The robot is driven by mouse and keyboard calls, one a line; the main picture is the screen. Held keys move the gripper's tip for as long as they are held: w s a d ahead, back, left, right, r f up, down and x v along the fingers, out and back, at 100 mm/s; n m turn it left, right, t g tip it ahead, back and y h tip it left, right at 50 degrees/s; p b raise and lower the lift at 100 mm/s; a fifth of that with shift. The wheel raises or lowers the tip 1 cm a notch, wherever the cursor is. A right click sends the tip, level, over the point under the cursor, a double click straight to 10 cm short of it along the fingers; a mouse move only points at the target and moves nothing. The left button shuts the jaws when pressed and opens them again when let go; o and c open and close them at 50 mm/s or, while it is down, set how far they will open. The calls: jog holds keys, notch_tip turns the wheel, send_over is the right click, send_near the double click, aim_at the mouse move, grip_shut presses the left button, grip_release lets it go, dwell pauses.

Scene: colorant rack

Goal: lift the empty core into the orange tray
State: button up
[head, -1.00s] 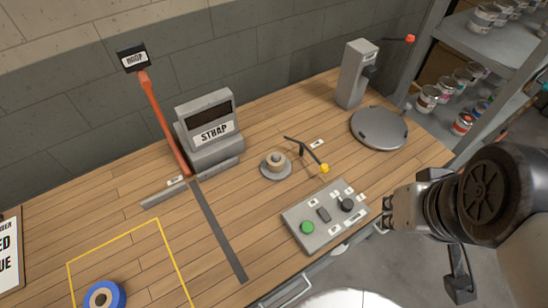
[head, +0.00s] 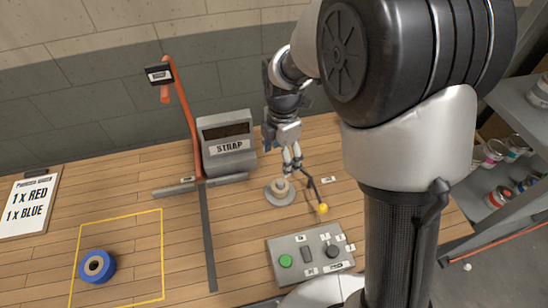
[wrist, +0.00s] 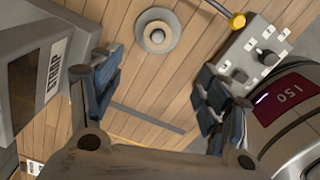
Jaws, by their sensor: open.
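The empty core (head: 280,188) is a small tan ring around a peg on a round grey disc in the middle of the bench. In the wrist view the core (wrist: 157,36) is near the top, seen from above. My gripper (head: 293,168) is just above the core in the head view, fingers pointing down. In the wrist view my gripper (wrist: 152,92) has its two dark finger pads wide apart, with only bench between them. The core lies outside the gap, and nothing is held. I do not see the orange tray in any view.
A lever with a yellow knob (head: 323,208) is close right of the core, above a button panel (head: 311,251). A blue roll (head: 97,266) lies in a yellow outline at left. Shelves (head: 520,120) are at right.

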aim_at(281, 183)
notch_tip(281, 183, down, 12)
jog(key=b, duration=0.3)
jog(key=f, duration=0.2)
jog(key=f+b, duration=0.2)
jog(key=f, duration=0.1)
jog(key=shift+w+d+f, duration=0.15)
jog(key=shift+w+f, duration=0.15)
jog(key=shift+w, duration=0.1)
jog(key=shift+r, duration=0.1)
jog(key=shift+c, duration=0.5)
jog(key=c, duration=0.9)
